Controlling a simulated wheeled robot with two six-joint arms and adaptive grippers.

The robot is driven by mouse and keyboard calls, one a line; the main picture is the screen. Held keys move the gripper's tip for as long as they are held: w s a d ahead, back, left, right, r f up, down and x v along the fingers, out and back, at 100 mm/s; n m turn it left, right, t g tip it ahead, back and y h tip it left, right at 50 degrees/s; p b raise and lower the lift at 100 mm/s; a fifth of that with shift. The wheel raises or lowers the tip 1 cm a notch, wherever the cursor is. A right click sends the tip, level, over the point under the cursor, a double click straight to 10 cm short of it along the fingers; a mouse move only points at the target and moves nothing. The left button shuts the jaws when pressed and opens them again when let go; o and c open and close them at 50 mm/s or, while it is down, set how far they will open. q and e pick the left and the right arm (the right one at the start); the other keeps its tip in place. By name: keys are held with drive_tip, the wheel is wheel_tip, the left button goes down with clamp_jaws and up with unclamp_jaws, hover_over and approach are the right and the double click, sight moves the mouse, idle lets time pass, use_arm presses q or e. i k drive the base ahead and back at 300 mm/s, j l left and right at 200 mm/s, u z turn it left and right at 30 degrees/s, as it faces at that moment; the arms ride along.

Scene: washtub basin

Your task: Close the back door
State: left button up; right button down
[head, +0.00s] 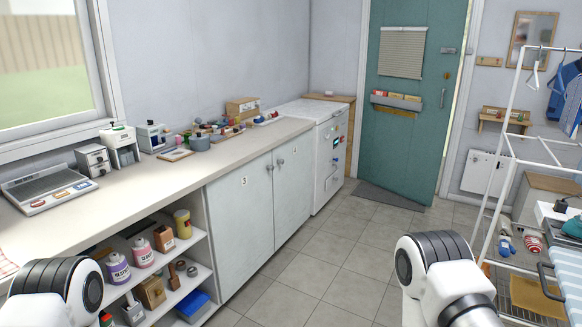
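The back door (415,130) is teal and stands at the far end of the room in the head view. A narrow bright strip shows between its right edge and the white frame (462,95), so it looks slightly ajar. Its handle (442,98) is on the right side, with a lock above it. A blind covers its window and a mail holder (397,101) hangs below. Parts of my two arms show at the bottom left and bottom right, well short of the door. Neither gripper is in view.
A long counter (130,185) with cabinets and open shelves runs along the left to a white appliance (328,165). A white clothes rack (510,130) and a table with a striped cover (570,275) stand right. The tiled floor (340,255) between is clear to a dark mat (390,197).

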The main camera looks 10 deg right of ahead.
sight(402, 155)
drive_tip(key=i+l+z, duration=0.1)
drive_tip(key=i+z, duration=0.25)
drive_tip(key=i, duration=0.25)
drive_tip(key=i+j+z, duration=0.1)
drive_tip(key=i+z, duration=0.25)
drive_tip(key=i, duration=0.2)
drive_tip(key=i+j+z, duration=0.35)
drive_tip(key=i, duration=1)
drive_tip(key=i+l+u, duration=0.1)
drive_tip(key=i, duration=0.7)
drive_tip(key=i+l, duration=0.15)
drive_tip(key=i, duration=0.6)
drive_tip(key=i+l+u, duration=0.1)
drive_tip(key=i, duration=0.65)
